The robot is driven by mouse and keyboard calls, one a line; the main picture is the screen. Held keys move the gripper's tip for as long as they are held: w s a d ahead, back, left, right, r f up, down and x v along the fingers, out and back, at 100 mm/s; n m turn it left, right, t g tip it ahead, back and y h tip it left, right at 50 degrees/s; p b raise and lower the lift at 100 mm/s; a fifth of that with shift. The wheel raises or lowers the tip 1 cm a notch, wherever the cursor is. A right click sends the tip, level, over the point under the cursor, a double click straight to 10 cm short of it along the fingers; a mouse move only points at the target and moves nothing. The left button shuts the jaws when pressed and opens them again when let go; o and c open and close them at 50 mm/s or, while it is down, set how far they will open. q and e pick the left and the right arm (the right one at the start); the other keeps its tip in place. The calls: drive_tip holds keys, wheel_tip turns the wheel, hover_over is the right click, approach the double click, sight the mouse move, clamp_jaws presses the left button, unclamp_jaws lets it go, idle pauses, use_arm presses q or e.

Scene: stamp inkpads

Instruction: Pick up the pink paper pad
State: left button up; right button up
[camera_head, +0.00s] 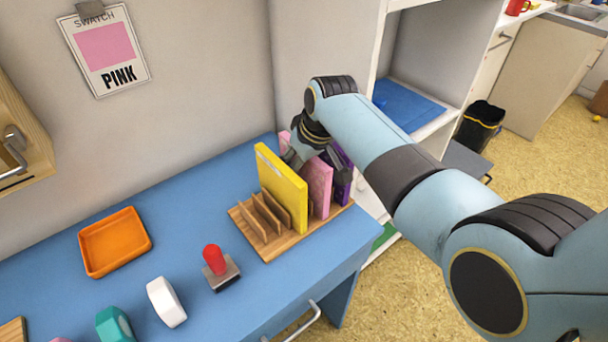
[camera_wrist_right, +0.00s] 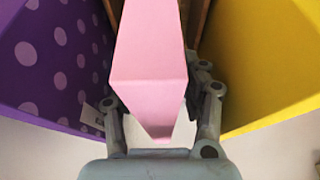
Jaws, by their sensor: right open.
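The pink paper pad (camera_head: 320,187) stands upright in a wooden slotted rack (camera_head: 275,245), between the yellow pad (camera_head: 281,189) and the purple dotted pad (camera_head: 343,192). My right gripper (camera_head: 314,160) reaches down over the pad from behind the yellow one. In the right wrist view the pink pad (camera_wrist_right: 150,75) lies between the two fingers (camera_wrist_right: 153,108), which are open with one on each side. I cannot tell whether either finger touches it. The purple pad (camera_wrist_right: 50,65) and yellow pad (camera_wrist_right: 260,65) flank the fingers closely.
The rack is near the right end of the blue desk (camera_head: 185,235). An orange tray (camera_head: 112,243), a red-handled stamp (camera_head: 213,260), a white object (camera_head: 166,302) and a teal one (camera_head: 113,324) are to its left. A swatch card (camera_head: 104,50) reading PINK hangs on the wall.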

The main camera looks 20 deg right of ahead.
clamp_jaws()
idle(0.3)
drive_tip(key=shift+r, duration=0.1)
